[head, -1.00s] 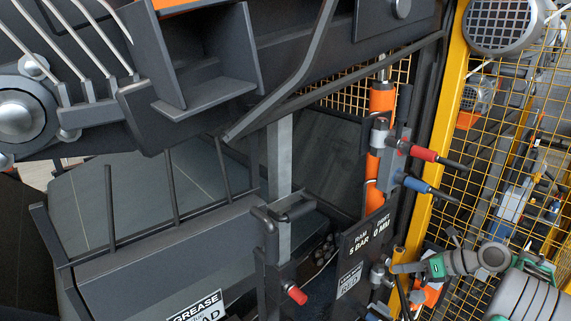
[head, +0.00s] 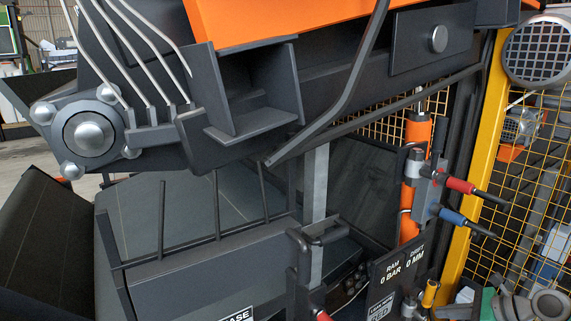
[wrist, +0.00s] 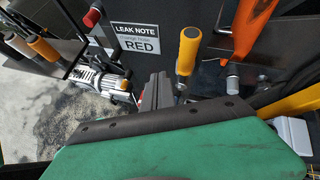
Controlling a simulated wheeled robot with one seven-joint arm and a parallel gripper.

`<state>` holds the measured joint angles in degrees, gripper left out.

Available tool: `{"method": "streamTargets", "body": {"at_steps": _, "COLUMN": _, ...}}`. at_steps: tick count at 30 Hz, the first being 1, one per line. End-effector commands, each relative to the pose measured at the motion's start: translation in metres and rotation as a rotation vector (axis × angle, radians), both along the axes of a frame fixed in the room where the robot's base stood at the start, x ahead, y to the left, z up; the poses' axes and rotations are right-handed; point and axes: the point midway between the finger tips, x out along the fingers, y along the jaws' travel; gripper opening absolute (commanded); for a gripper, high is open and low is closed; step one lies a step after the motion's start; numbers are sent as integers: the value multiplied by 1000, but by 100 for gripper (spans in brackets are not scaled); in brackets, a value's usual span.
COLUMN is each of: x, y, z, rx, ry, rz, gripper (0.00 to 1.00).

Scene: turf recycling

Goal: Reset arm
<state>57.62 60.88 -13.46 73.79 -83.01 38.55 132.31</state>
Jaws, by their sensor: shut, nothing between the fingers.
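My gripper (wrist: 158,90) shows in the wrist view as dark fingers held together beyond a green body, with nothing between them. A yellow-handled lever (wrist: 188,50) stands just right of the fingertips, apart from them as far as I can see. Behind is a dark panel with a label (wrist: 137,40) reading LEAK NOTE and RED. In the head view only part of my arm shows at the lower right corner, and the fingertips cannot be made out there. The yellow handle also shows in the head view (head: 430,293).
A red lever (head: 460,185) and a blue lever (head: 465,221) stick out from an orange cylinder (head: 415,150). A yellow post (head: 480,150) and mesh fence stand on the right. A sign (head: 398,268) reads RAM 0 BAR, DRIFT 0 MM.

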Motion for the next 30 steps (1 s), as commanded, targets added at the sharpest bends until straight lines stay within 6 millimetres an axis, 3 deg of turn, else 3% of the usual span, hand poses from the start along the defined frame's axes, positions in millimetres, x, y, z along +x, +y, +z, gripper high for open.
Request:
{"method": "streamTargets", "body": {"at_steps": 4, "x": 0, "y": -15, "z": -18, "rx": -204, "ry": -149, "rz": 154, "gripper": 0}}
{"method": "streamTargets", "body": {"at_steps": 8, "x": -10, "y": -29, "z": -63, "rx": -416, "ry": -259, "rz": 343, "gripper": 0}}
{"method": "streamTargets", "body": {"at_steps": 12, "x": -45, "y": -28, "z": -128, "rx": -557, "ry": -302, "rz": 568, "gripper": 0}}
{"method": "streamTargets", "body": {"at_steps": 15, "x": -80, "y": -23, "z": -158, "rx": -626, "ry": -306, "rz": 731, "gripper": 0}}
{"method": "streamTargets", "body": {"at_steps": 17, "x": -105, "y": -18, "z": -167, "rx": -661, "ry": -301, "rz": 834, "gripper": 0}}
{"method": "streamTargets", "body": {"at_steps": 20, "x": -148, "y": 1, "z": -165, "rx": -708, "ry": -280, "rz": 1045, "gripper": 0}}
{"method": "streamTargets", "body": {"at_steps": 24, "x": -192, "y": 40, "z": -140, "rx": -744, "ry": -218, "rz": 1278, "gripper": 0}}
{"method": "streamTargets", "body": {"at_steps": 30, "x": -231, "y": 101, "z": -90, "rx": -848, "ry": -83, "rz": 1428, "gripper": 0}}
